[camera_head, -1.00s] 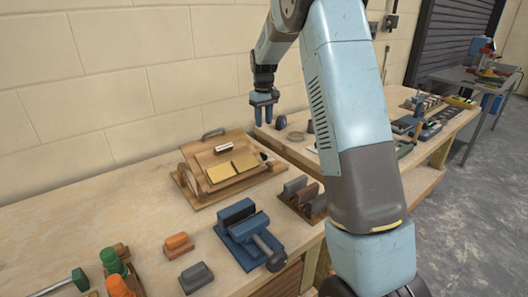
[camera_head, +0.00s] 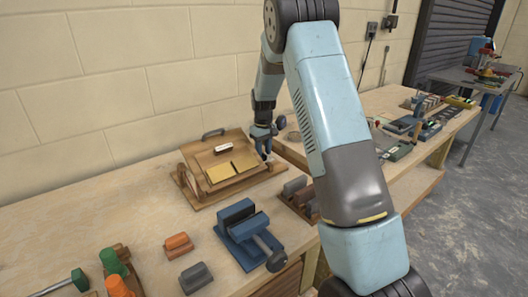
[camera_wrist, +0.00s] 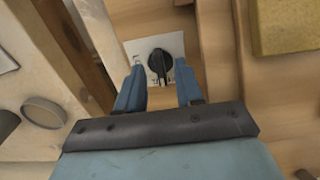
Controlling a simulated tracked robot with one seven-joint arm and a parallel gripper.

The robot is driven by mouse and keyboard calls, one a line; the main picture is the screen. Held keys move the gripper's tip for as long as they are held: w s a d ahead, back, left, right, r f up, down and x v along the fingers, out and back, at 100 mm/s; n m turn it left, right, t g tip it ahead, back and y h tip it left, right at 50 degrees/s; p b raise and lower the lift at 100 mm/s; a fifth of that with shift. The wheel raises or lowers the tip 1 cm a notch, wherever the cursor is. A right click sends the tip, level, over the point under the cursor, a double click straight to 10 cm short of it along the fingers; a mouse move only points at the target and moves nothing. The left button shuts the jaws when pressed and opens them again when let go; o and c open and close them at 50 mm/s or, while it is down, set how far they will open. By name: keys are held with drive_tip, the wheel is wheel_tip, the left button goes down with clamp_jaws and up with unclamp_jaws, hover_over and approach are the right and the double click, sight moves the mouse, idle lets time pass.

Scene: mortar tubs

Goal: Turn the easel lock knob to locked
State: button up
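The wooden easel (camera_head: 206,157) stands on the workbench, its sloped board carrying two yellowish pads. Its lock knob (camera_wrist: 160,63) is a black round knob with a raised bar, set on a white plate (camera_wrist: 173,43) with small marks that I cannot read. The bar points roughly up and down in the wrist view. My gripper (camera_wrist: 159,84) is open, with a blue finger on each side of the knob's lower part. I cannot tell whether the fingers touch it. In the head view my gripper (camera_head: 264,152) is at the easel's right side and hides the knob.
A blue vise (camera_head: 246,232) and a rack of upright blocks (camera_head: 299,194) stand in front of the easel. Orange (camera_head: 178,245) and grey (camera_head: 196,277) blocks lie nearer. A round disc (camera_wrist: 44,112) lies left of the gripper in the wrist view.

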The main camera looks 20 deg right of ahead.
drive_tip(key=shift+f, duration=0.3)
drive_tip(key=shift+c, duration=0.2)
